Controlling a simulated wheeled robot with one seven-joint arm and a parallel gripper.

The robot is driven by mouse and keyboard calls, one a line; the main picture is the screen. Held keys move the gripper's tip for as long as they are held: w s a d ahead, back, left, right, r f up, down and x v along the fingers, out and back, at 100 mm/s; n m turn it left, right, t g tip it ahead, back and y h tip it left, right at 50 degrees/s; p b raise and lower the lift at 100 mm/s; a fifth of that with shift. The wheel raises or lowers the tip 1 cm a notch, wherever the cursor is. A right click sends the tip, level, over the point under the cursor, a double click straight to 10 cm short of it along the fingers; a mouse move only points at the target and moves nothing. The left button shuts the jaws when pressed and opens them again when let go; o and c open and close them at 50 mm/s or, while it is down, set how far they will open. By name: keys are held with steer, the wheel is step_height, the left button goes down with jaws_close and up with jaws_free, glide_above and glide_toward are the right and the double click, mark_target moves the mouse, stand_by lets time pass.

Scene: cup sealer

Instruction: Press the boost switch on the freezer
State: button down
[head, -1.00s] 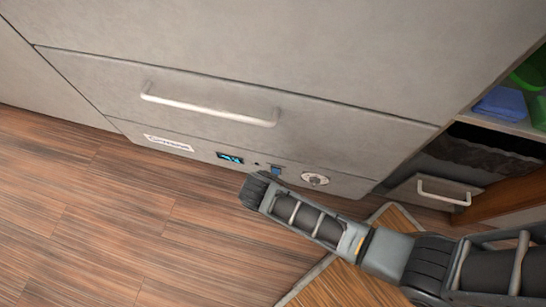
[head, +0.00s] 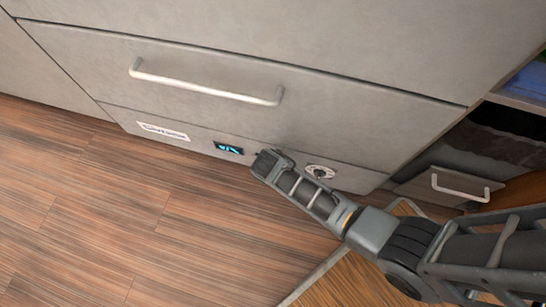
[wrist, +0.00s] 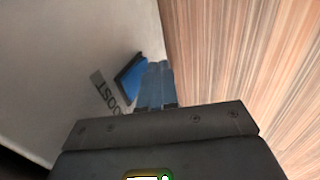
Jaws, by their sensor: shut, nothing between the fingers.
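The freezer (head: 330,110) is a grey front with a low control strip. The boost switch (wrist: 133,82) is blue in a dark frame in the wrist view, with part of a BOOST label (wrist: 106,94) beside it. In the head view my gripper hides the switch. My gripper (head: 266,161) is at the strip, between the lit display and the round knob. In the wrist view its shut, empty fingers (wrist: 158,68) reach right up beside the switch and overlap its edge. I cannot tell whether they touch it.
The blue-lit display (head: 229,149) is left of my gripper and the round knob (head: 320,172) is right of it. A long drawer handle (head: 205,88) sticks out above. An open shelf unit with a handled drawer (head: 455,186) stands at right. Wooden floor (head: 120,215) is clear at left.

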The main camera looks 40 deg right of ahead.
steer(key=shift+w+d, duration=0.15)
steer(key=shift+w+d, duration=0.1)
steer(key=shift+d, duration=0.05)
stand_by(0.5)
steer(key=shift+p, duration=0.3)
steer(key=shift+r+p, duration=0.7)
steer(key=shift+p, duration=0.05)
